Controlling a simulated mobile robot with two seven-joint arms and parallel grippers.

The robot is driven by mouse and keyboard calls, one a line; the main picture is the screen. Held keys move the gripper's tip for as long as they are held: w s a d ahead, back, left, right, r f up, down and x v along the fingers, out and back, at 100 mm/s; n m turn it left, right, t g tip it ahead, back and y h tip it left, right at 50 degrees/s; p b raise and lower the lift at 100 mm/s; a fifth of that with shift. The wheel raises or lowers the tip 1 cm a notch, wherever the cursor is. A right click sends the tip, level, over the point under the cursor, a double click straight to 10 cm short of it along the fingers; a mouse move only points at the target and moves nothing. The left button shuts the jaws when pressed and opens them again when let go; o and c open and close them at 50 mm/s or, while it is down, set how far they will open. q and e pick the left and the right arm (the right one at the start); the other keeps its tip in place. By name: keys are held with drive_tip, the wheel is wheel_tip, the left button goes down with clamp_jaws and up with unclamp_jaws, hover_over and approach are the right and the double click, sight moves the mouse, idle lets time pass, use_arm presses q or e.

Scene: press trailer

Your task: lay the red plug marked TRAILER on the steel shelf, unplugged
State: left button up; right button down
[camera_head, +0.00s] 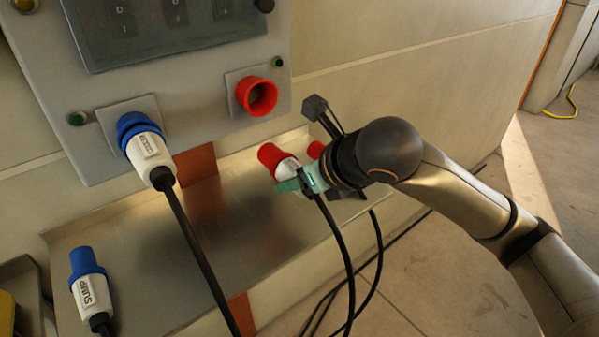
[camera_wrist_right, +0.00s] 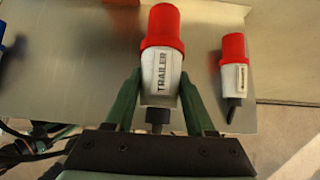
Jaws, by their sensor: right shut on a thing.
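The red plug marked TRAILER (camera_wrist_right: 162,62) has a red collar and a white body with its label facing up in the right wrist view. In the head view the plug (camera_head: 273,158) is over the right part of the steel shelf (camera_head: 240,215), apart from the red socket (camera_head: 258,96). My right gripper (camera_head: 300,184) is shut on its white body; its green fingers (camera_wrist_right: 160,95) are on both sides. I cannot tell whether the plug touches the shelf. The red socket is empty. My left gripper is not in view.
A second red plug (camera_wrist_right: 233,75) lies close by on the right of the shelf, mostly hidden in the head view. A blue plug (camera_head: 150,150) sits in the panel. A blue plug marked SUMP (camera_head: 90,285) lies at the shelf's left. Black cables hang over the front edge.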

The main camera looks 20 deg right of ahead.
wheel_tip(320, 180, down, 2)
drive_tip(key=shift+f+b, duration=0.1)
drive_tip(key=shift+b, duration=0.35)
wheel_tip(320, 180, down, 3)
drive_tip(key=b, duration=0.2)
drive_tip(key=shift+b, duration=0.35)
drive_tip(key=shift+f+b, duration=0.65)
drive_tip(key=shift+b, duration=0.2)
drive_tip(key=shift+f+b, duration=0.3)
drive_tip(key=shift+b, duration=0.1)
drive_tip(key=shift+c, duration=1.8)
unclamp_jaws()
drive_tip(key=shift+o, duration=1)
